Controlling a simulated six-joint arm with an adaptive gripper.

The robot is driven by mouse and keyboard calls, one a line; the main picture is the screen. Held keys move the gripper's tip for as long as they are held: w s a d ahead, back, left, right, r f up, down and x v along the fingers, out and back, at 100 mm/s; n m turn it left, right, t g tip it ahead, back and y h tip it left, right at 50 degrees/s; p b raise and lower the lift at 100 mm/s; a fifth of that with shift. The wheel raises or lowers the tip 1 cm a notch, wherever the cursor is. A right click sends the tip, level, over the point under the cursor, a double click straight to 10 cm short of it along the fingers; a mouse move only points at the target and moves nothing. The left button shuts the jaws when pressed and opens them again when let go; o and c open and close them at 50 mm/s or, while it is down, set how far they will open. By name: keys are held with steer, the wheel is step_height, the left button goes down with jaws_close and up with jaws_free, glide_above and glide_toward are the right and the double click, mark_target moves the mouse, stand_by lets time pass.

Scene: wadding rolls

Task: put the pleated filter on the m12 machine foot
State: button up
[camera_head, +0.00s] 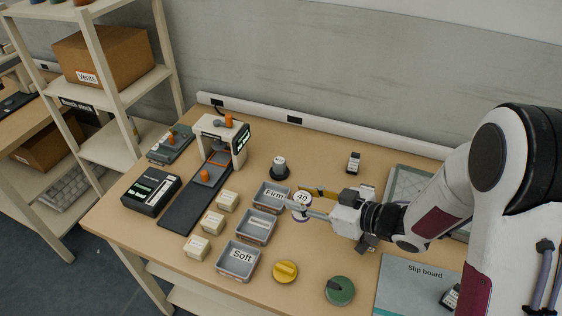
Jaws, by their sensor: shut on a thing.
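My gripper (311,208) reaches in from the right, just right of the grey trays. It is shut on a small round white-and-purple piece (302,199) with "40" on its top. Its pleats are too small to make out, so I cannot tell for sure that it is the pleated filter. A dark round base with a pale top (279,167) stands upright behind the trays, up and left of my gripper. It looks like the machine foot, but no M12 mark is readable. The held piece is apart from it.
Grey trays, one marked "Firm" (259,196) and one marked "Soft" (222,264), stand left of my gripper. Several cream blocks (213,222), a yellow disc (285,271), a green disc (340,290) and a slip board (405,285) lie around. A press-like stand (207,127) is at the back left.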

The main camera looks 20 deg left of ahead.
steer(key=w+a+r, duration=0.3)
steer(key=w+a, duration=0.8)
steer(key=a, duration=0.1)
step_height(320, 180, up, 4)
steer(key=m+t+h, duration=0.2)
steer(key=m+t, duration=0.1)
steer(key=t, duration=0.1)
glide_above(279, 160)
steer(key=shift+r, duration=0.1)
step_height(279, 160, down, 6)
stand_by(0.3)
steer(key=shift+f, duration=2.05)
steer(key=shift+f, duration=0.1)
